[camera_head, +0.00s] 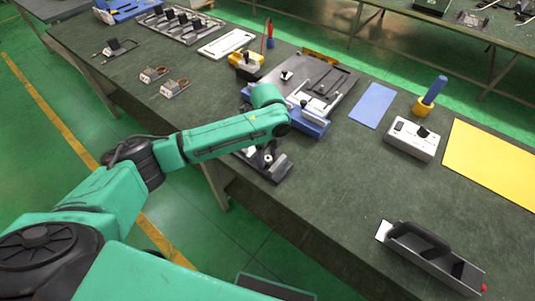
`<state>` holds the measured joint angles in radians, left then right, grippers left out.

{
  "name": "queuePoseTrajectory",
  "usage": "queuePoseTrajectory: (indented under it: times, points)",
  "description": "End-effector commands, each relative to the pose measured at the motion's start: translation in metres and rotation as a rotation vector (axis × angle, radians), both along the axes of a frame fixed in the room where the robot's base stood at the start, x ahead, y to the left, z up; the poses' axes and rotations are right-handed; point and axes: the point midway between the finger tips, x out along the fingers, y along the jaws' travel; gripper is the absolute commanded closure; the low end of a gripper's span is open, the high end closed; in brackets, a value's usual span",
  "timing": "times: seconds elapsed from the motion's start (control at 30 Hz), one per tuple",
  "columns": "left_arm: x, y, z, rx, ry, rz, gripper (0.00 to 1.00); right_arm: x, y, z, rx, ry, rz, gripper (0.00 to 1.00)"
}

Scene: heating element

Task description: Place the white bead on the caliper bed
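My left arm reaches in from the left over the table, and its green wrist (266,96) is at the near left edge of the grey and blue fixture. I cannot make out the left gripper's fingertips behind the wrist, nor whether it holds anything. The fixture, which looks like the caliper bed (335,85), is a flat dark plate with slots and light metal parts. A small white piece (286,75) sits on its left part; I cannot tell whether it is the white bead. My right gripper is not in view.
A dark block with light knobs (268,165) sits at the front edge under my forearm. A blue mat (372,104), a white switch box (413,139), a yellow sheet (490,160) and a dark open tray (435,262) lie to the right. The front middle table is clear.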

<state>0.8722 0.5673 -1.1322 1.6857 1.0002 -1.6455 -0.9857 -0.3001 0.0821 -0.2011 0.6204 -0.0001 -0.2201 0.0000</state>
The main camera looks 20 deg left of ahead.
Motion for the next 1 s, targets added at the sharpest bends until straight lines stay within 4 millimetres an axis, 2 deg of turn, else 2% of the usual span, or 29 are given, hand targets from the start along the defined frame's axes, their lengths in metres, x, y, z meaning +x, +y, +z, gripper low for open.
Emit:
queuePoseTrajectory:
  times: [0.27,0.37,0.47,0.7,0.8,1.0]
  points:
    - [0.000,0.000,0.001,0.000,-0.001,0.000,0.41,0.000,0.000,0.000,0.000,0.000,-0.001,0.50]
    - [0.001,0.000,0.007,0.000,-0.003,0.000,0.41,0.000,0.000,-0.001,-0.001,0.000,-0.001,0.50]
    - [0.001,0.000,0.025,-0.001,-0.004,0.000,0.41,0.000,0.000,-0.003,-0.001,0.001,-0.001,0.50]
    - [0.001,-0.001,0.090,-0.002,-0.006,0.001,0.41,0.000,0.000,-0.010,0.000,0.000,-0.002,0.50]
    - [0.001,-0.001,0.110,-0.002,-0.002,0.000,0.41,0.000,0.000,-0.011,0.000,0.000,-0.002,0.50]
    - [0.000,0.000,0.123,-0.001,0.000,0.001,0.41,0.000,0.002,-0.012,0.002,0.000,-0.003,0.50]
